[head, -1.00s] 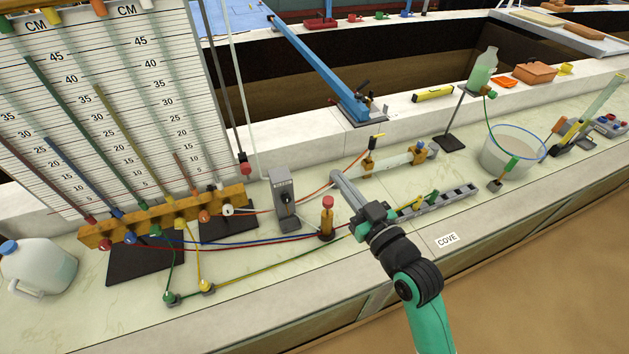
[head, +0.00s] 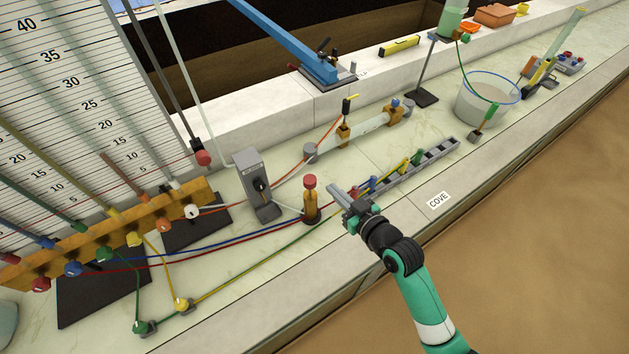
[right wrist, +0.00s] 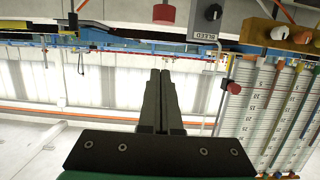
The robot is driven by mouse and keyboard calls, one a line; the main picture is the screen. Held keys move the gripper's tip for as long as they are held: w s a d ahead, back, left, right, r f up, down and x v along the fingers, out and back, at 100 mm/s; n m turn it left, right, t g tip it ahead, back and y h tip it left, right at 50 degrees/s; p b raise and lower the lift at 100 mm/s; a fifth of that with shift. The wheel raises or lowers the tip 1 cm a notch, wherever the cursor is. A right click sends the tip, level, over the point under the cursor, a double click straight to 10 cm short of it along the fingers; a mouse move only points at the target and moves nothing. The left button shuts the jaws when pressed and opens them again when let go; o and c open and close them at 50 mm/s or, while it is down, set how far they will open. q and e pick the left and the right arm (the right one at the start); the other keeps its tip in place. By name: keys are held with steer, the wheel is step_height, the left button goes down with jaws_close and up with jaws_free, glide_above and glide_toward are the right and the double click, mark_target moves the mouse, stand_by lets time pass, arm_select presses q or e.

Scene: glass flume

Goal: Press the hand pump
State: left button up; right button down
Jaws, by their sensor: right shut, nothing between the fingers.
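The hand pump (head: 311,205) is a small upright amber cylinder with a red knob (head: 310,182) on top, standing on the pale counter. My right gripper (head: 333,189) is shut and empty, just to the right of the pump in the head view, with a small gap in the picture. In the right wrist view the two dark fingers (right wrist: 160,76) lie together, and the red knob (right wrist: 164,14) shows at the top edge, beyond the fingertips. The pump's body is mostly out of that view. My left gripper is not in view.
A grey box (head: 257,187) with a black knob stands left of the pump; in the wrist view it reads BLEED. Coloured tubes run across the counter to an amber manifold (head: 205,188). A grey slotted rail (head: 443,148) lies behind my right gripper.

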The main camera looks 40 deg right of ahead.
steer(key=b, duration=0.3)
glide_above(310, 182)
steer(key=s, duration=0.2)
step_height(310, 182, down, 3)
steer(key=f, duration=0.3)
steer(key=shift+w+d+f, duration=0.2)
